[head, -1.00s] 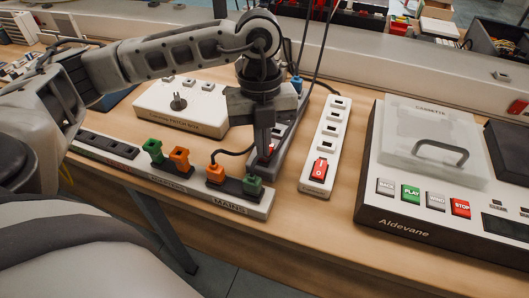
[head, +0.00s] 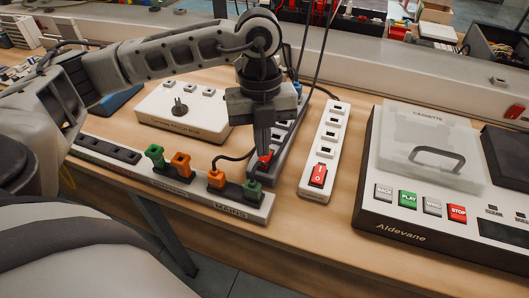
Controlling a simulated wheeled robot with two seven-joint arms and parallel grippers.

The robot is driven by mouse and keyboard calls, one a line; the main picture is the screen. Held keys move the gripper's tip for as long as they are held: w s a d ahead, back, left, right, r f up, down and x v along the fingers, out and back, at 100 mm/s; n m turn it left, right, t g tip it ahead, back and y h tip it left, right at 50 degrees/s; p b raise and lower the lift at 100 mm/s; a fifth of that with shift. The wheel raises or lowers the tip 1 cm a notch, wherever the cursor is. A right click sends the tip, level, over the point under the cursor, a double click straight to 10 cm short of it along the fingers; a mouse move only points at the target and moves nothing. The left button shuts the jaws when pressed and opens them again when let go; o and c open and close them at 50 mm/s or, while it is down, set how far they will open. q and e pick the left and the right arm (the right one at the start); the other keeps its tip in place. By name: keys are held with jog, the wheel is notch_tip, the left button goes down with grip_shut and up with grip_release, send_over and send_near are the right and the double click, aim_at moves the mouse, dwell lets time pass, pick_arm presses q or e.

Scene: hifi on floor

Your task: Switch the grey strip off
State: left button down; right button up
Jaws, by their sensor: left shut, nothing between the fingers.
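The grey strip (head: 286,138) lies on the bench, running away from me, with a red rocker switch (head: 264,160) at its near end. My left gripper (head: 263,150) is shut and points down over that switch, with its fingertips at or just above it; I cannot tell whether they touch. The fingers hide part of the switch, so its position cannot be read. A white strip (head: 328,136) with a red switch (head: 318,175) lies just right of the grey one. My right gripper is not in view.
A long mains strip (head: 198,186) with green and orange plugs lies in front. A cassette deck (head: 400,231) fills the right. Dark cables (head: 316,50) hang behind the gripper. Bare bench (head: 318,228) shows in front of the white strip.

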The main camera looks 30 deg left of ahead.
aim_at(262, 162)
pick_arm(q)
notch_tip(262, 162, up, 5)
jog(key=p, duration=0.3)
jog(key=shift+f, duration=0.15)
dwell(0.5)
